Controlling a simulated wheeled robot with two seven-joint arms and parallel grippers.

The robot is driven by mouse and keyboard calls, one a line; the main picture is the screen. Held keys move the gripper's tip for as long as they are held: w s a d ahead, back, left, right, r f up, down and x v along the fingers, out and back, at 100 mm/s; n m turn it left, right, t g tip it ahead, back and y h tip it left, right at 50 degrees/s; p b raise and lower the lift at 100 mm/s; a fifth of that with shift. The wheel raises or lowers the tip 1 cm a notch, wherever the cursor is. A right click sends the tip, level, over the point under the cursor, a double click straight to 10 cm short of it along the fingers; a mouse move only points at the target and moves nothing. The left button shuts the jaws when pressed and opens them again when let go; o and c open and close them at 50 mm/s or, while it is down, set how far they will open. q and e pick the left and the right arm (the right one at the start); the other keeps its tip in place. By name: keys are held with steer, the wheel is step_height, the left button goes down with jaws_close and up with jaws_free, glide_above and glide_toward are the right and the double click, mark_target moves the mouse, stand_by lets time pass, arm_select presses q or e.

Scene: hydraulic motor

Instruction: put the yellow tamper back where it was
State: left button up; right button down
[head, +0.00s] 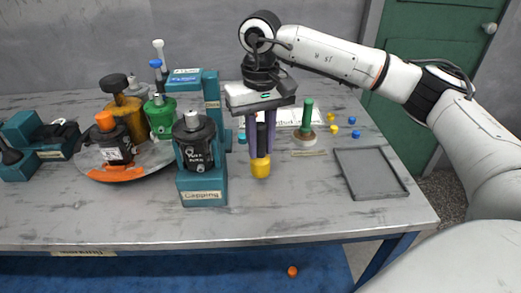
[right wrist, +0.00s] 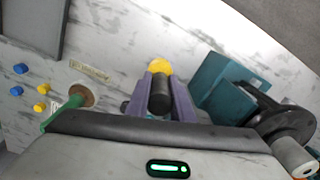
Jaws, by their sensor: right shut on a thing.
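The yellow tamper has a yellow head (head: 260,168) and a dark handle, which shows in the right wrist view (right wrist: 160,97). My right gripper (head: 262,150) points down with its purple fingers shut on the handle. The yellow head sticks out below the fingertips, roughly upright, in front of the grey table's middle. I cannot tell whether it touches the table. In the right wrist view the yellow head (right wrist: 158,66) lies beyond the fingers. My left gripper is not in view.
A teal capping station (head: 203,190) with a black motor stands just left of the tamper. A green-handled tool (head: 306,118) stands behind right, near a small label strip (head: 308,153). A grey tray (head: 372,174) lies right. Blue and yellow caps lie behind it. An orange cap (head: 292,271) is on the floor.

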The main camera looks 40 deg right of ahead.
steer(key=shift+f, duration=0.9)
steer(key=shift+f, duration=0.1)
steer(key=shift+f, duration=0.15)
steer(key=c, duration=1.6)
jaws_free()
steer(key=shift+o, duration=0.2)
step_height(320, 180, up, 12)
steer(key=shift+r+p, duration=0.2)
steer(key=shift+p, duration=0.1)
